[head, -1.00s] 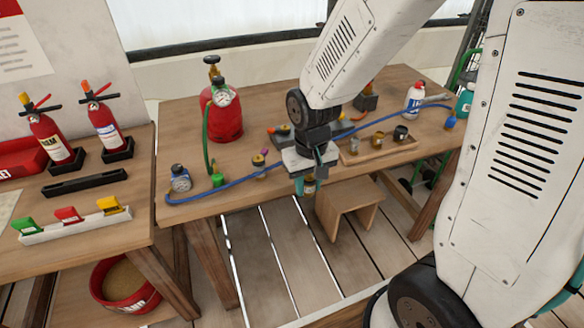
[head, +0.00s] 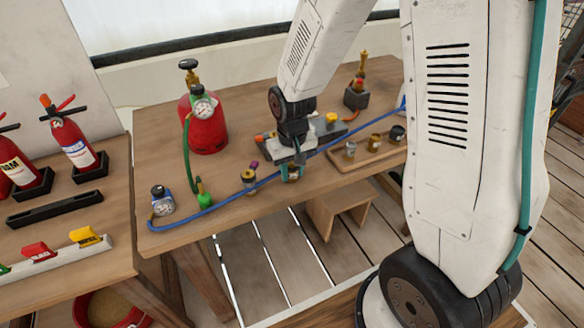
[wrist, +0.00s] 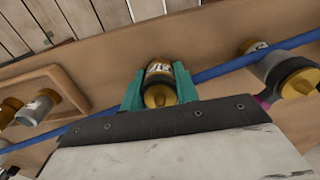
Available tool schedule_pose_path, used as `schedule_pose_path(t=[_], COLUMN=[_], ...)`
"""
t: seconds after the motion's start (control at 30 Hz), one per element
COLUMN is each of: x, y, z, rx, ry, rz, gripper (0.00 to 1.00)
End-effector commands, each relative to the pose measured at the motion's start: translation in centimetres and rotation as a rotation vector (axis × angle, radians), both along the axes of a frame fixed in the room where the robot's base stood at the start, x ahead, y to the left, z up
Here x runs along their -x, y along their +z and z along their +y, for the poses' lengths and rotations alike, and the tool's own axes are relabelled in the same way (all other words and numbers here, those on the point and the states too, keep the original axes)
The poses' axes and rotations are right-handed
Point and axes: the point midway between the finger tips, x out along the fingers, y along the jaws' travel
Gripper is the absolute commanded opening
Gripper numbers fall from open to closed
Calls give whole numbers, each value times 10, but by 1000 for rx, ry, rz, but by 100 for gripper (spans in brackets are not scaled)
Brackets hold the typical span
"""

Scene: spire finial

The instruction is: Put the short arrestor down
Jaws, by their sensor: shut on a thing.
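My gripper (head: 291,174) is over the front of the wooden table, between the hose fitting and the small tray. In the head view the arrestor is mostly hidden by the gripper. I cannot tell whether it touches the tabletop. The blue hose (head: 225,202) runs close by and passes behind the gripper in the wrist view.
A hose fitting (head: 248,178) with a purple part stands left of the gripper. A wooden tray (head: 375,160) with three small cylinders lies to the right. A red gas bottle (head: 207,128) and a gauge (head: 161,201) stand on the left. Bare tabletop (head: 228,160) lies between.

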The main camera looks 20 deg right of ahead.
Motion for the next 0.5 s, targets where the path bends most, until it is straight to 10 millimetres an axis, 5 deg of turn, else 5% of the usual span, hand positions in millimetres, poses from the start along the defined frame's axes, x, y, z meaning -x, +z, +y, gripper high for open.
schedule_pose_path(t=[0.33, 0.37, 0.4, 0.43, 0.5], x=[0, 0, 0, 0, 0], y=[-4, -4, -4, -4, -4], z=[2, 2, 2, 2, 1], rx=[0, 0, 0, 0, 0], ry=[4, 3, 3, 3, 2], rz=[-1, -1, -2, -2, -2], gripper=[0, 33, 44, 52, 52])
